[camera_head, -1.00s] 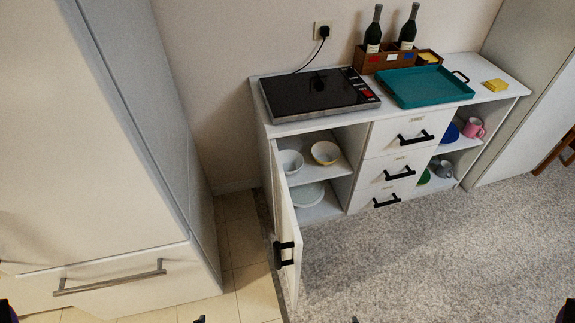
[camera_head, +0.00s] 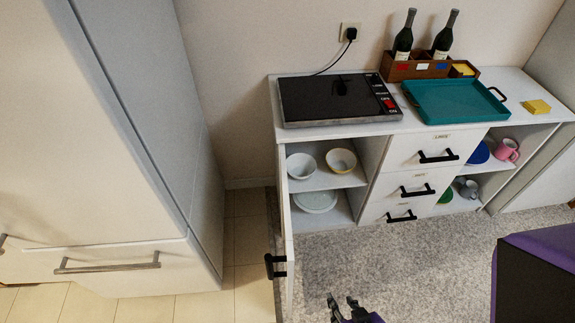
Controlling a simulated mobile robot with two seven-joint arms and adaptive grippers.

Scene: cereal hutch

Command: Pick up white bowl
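The white bowl (camera_head: 300,168) sits on the upper shelf of the open left compartment of the white hutch (camera_head: 345,130), toward its left side. A yellow-and-white bowl (camera_head: 341,161) stands to the right of it. My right gripper (camera_head: 343,303) shows at the bottom edge, low in front of the hutch and well apart from the bowls. Its two dark fingers are spread with nothing between them. My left gripper is not in view.
The hutch door (camera_head: 288,235) stands open toward me on the left side of the compartment. Pale plates (camera_head: 315,201) lie on the shelf below. A tall fridge (camera_head: 130,130) stands at left. Grey carpet (camera_head: 400,260) in front is clear.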

